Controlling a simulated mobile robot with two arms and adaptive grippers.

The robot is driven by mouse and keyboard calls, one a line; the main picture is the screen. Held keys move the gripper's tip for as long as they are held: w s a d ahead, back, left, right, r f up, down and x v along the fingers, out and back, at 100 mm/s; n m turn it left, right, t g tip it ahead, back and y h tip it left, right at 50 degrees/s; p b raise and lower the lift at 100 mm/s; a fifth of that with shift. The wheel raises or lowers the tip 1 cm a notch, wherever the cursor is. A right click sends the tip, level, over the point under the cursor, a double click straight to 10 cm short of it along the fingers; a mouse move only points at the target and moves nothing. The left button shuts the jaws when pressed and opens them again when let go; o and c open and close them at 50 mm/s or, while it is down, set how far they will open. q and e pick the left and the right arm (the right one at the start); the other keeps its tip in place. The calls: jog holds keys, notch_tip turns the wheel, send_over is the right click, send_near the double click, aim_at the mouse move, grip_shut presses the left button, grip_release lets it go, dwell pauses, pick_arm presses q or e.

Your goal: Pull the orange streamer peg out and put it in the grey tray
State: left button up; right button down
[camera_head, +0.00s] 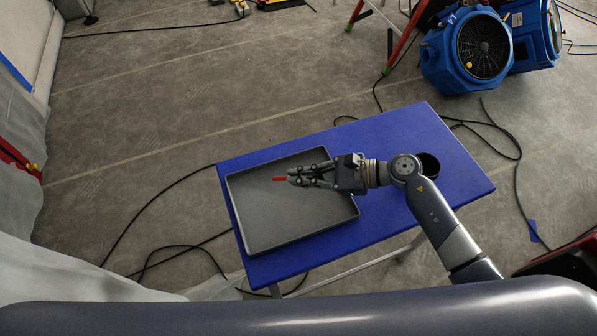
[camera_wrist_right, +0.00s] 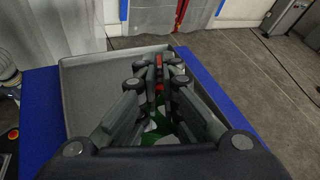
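The orange-red peg (camera_head: 280,178) sticks out past the fingertips of my right gripper (camera_head: 294,178), over the grey tray (camera_head: 248,232). The right fingers are closed together around it. In the right wrist view the fingertips (camera_wrist_right: 157,66) meet with a bit of red between them, and the tray (camera_wrist_right: 88,98) lies below. Green and white patches (camera_wrist_right: 163,138) show between the finger links; I cannot tell what they belong to. No other thing is seen in the tray. My left gripper is not in view.
The tray rests on a blue table (camera_head: 395,125). Blue fans (camera_head: 470,50) and cables lie on the floor beyond. A pale sheet (camera_head: 60,265) hangs at the left.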

notch_tip(320, 180, down, 5)
jog(key=shift+r+b, duration=0.15)
jog(key=shift+b, duration=1.1)
jog(key=shift+f+b, duration=0.6)
jog(key=shift+f, duration=0.7)
jog(key=c, duration=1.7)
grip_release()
jog(key=shift+d, duration=0.1)
jog(key=v, duration=1.1)
jog(key=shift+s+d+r, duration=0.1)
jog(key=shift+d+r, duration=0.05)
jog(key=shift+d, duration=0.2)
